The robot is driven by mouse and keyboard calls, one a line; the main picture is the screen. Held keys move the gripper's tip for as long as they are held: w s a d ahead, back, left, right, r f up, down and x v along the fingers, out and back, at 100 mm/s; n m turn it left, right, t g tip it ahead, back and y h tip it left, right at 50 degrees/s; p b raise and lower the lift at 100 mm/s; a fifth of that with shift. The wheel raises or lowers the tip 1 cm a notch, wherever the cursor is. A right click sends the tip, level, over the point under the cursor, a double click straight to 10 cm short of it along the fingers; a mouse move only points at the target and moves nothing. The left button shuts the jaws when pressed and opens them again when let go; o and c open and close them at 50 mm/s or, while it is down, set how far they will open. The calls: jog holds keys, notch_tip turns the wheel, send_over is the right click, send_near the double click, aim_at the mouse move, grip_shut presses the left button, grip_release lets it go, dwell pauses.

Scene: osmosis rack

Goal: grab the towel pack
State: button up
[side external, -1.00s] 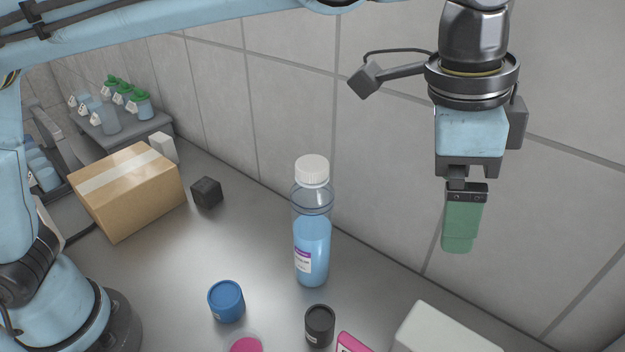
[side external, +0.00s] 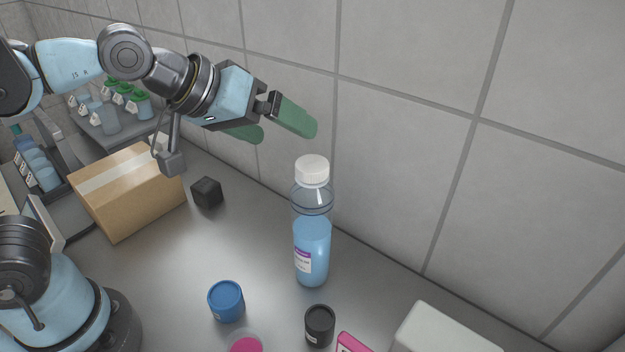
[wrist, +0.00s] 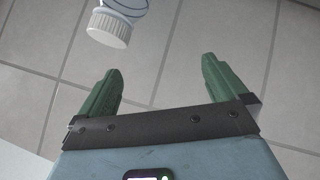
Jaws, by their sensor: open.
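My gripper (side external: 285,133) is raised in front of the tiled wall, above and left of the bottle cap. Its two green fingers are apart with nothing between them, as the wrist view also shows (wrist: 160,68). No thing is clearly recognisable as the towel pack. A plain white block (side external: 440,334) at the lower right, cut off by the picture edge, may be it, but I cannot tell. My gripper is far from that block, up and to its left.
A tall bottle of blue liquid (side external: 312,250) stands upright mid-bench; its white cap (wrist: 109,28) shows in the wrist view. A blue jar (side external: 226,302), black jar (side external: 319,326) and pink item (side external: 352,344) stand in front. A cardboard box (side external: 127,200) and black cube (side external: 207,193) are left.

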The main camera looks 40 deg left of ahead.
jog(key=s+a+f+m+g+y, duration=0.2)
jog(key=s+a+f+m, duration=0.1)
jog(key=a+f, duration=0.7)
jog(key=shift+s+y, duration=0.3)
jog(key=shift+y, duration=0.1)
